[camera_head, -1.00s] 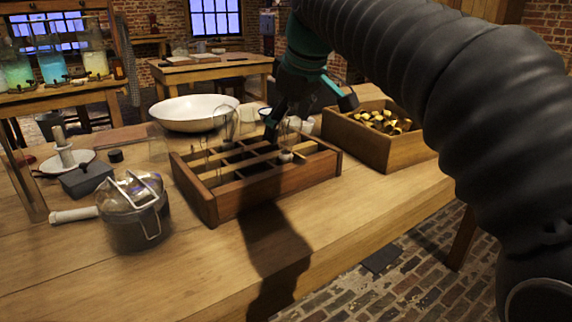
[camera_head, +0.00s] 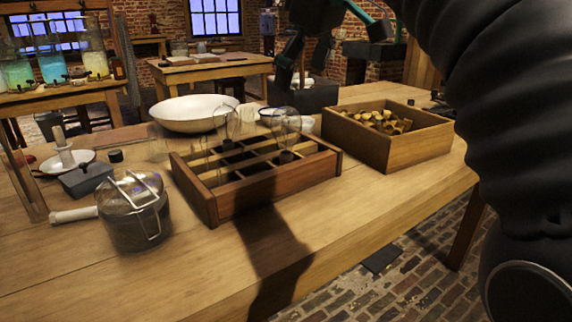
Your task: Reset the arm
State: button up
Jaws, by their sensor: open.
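My gripper (camera_head: 332,52) is at the top of the head view, raised above and behind the compartment crate. Its dark and teal fingers are spread apart and nothing shows between them. The wooden compartment crate (camera_head: 272,189) stands on the workbench below. Clear glass bulbs stand in it; one (camera_head: 286,127) is upright at the right, another (camera_head: 228,124) farther left towards the back. My gripper is clear of both. The upper part of my gripper is cut off by the frame's top edge.
A wooden box (camera_head: 410,151) of brass pieces stands to the right. A white basin (camera_head: 193,116) is behind the crate, and a lidded glass pot (camera_head: 137,215) with a white handle is at the left. A candle holder (camera_head: 66,160) stands farther left. The bench front (camera_head: 225,275) is clear.

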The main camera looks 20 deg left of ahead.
jog(key=s+d+f+m+t+h, duration=0.1)
jog(key=s+d+f+m, duration=0.25)
jog(key=d+f, duration=0.4)
jog(key=s+d+f+m+h, duration=0.15)
jog(key=d+f+m, duration=0.3)
jog(key=d, duration=0.55)
jog(key=s+d+f+m, duration=0.2)
jog(key=s+d+f, duration=0.1)
jog(key=f, duration=0.4)
jog(key=s+d+f+m, duration=0.2)
jog(key=s+d+f, duration=0.1)
jog(key=s+f, duration=0.2)
jog(key=s+d+f+m, duration=0.1)
jog(key=s+d+f, duration=0.3)
jog(key=f, duration=0.5)
jog(key=shift+s+f+m+t+h, duration=0.25)
jog(key=shift+s+m+t+h, duration=0.15)
jog(key=shift+h, duration=0.05)
jog(key=shift+d, duration=0.1)
